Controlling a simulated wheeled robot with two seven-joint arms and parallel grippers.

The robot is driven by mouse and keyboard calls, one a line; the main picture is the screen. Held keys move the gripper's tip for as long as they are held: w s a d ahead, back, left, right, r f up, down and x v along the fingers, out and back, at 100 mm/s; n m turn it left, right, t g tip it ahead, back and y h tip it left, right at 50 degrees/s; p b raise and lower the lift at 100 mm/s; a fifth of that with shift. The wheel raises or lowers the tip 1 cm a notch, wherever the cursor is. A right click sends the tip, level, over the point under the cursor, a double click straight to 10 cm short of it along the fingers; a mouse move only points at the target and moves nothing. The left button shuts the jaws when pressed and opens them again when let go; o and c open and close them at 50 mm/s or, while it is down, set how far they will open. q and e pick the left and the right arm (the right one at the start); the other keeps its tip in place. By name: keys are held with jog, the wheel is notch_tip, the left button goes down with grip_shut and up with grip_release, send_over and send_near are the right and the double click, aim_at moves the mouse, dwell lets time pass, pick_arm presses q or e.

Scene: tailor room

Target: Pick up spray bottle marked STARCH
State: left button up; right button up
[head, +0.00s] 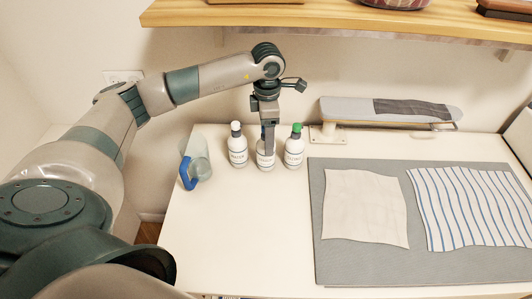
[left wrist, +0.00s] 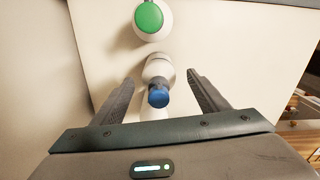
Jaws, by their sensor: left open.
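Three white bottles with dark printed labels stand in a row near the back of the table. The left bottle (head: 237,150) has a white cap, and the right bottle (head: 294,152) has a green cap. The middle bottle (head: 263,160) is partly hidden behind my left gripper (head: 268,140). The lettering is too small to read surely. In the left wrist view the open left gripper (left wrist: 160,80) points down, with a blue-capped bottle (left wrist: 158,97) between its fingers and a gap on both sides. The green cap (left wrist: 149,17) is beyond the fingertips. My right gripper is out of view.
A clear container with a blue handle (head: 188,172) stands left of the bottles. A small ironing board (head: 345,111) is behind right. A grey mat (head: 363,259) with two cloths lies on the right. A wooden shelf (head: 330,17) overhangs the back. The table's front left is clear.

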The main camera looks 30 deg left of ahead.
pick_arm(q)
jog(key=shift+f, duration=0.1)
jog(key=shift+a+f+p, duration=0.1)
jog(key=shift+f+p, duration=0.6)
jog(key=shift+p, duration=0.2)
notch_tip(320, 180, down, 3)
jog(key=shift+r+p, duration=0.1)
jog(key=shift+p, duration=0.75)
jog(key=shift+f, duration=0.5)
jog(key=c, duration=1.5)
